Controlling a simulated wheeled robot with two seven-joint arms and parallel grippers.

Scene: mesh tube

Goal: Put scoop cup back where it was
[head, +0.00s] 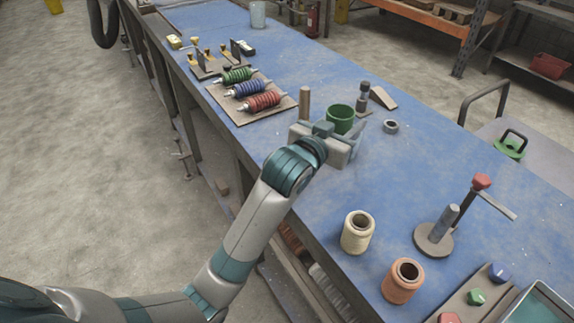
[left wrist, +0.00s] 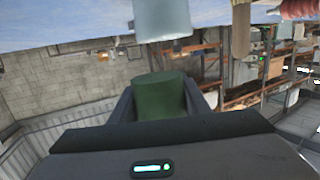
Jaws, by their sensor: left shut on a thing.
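The green scoop cup (head: 341,117) is at the middle of the blue workbench (head: 395,180), with its open mouth facing up in the head view. My left gripper (head: 340,129) is shut on it. In the left wrist view the green cup (left wrist: 162,98) sits between the two fingers, and that view looks upside down. The cup's lower part is hidden by my gripper in the head view, so I cannot tell whether it touches the bench. My right gripper is not in view.
A brown peg (head: 304,103) stands just left of the cup. A dark upright tool (head: 362,98) and a grey ring (head: 391,126) are close to its right. A cream spool (head: 357,232), an orange spool (head: 403,280) and a post stand (head: 434,238) are nearer me. Bare bench lies between.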

